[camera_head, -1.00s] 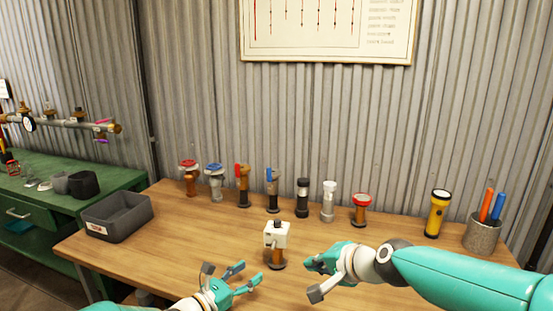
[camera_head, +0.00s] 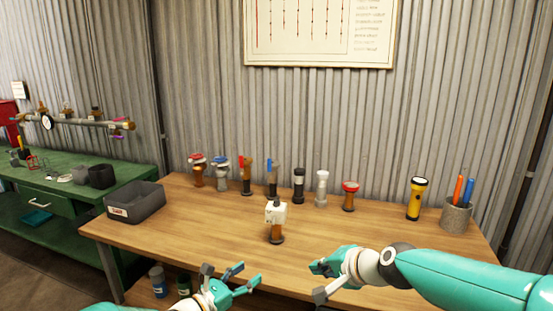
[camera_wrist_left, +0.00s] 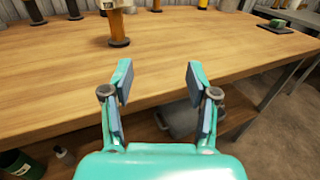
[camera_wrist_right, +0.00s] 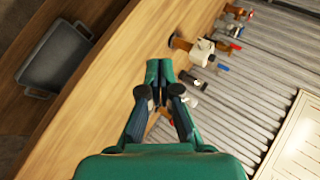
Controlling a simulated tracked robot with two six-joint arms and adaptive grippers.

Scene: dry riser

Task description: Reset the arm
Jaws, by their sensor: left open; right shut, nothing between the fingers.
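My left gripper (camera_head: 236,276) is open and empty at the front edge of the wooden table. In the left wrist view its two fingers (camera_wrist_left: 158,85) stand wide apart with nothing between them. My right gripper (camera_head: 322,280) is shut and empty, to the right of the left one. In the right wrist view its fingertips (camera_wrist_right: 158,72) meet. A white block-shaped fitting on a brown stand (camera_head: 276,220) stands upright on the table beyond both grippers, touching neither. Its lower part also shows in the left wrist view (camera_wrist_left: 117,30).
A row of valves, with a red-topped one (camera_head: 349,196) at its right end, stands along the back. A yellow flashlight (camera_head: 416,199) and a pen cup (camera_head: 456,215) are at right. A grey bin (camera_head: 135,203) is at left. The table's middle is mostly clear.

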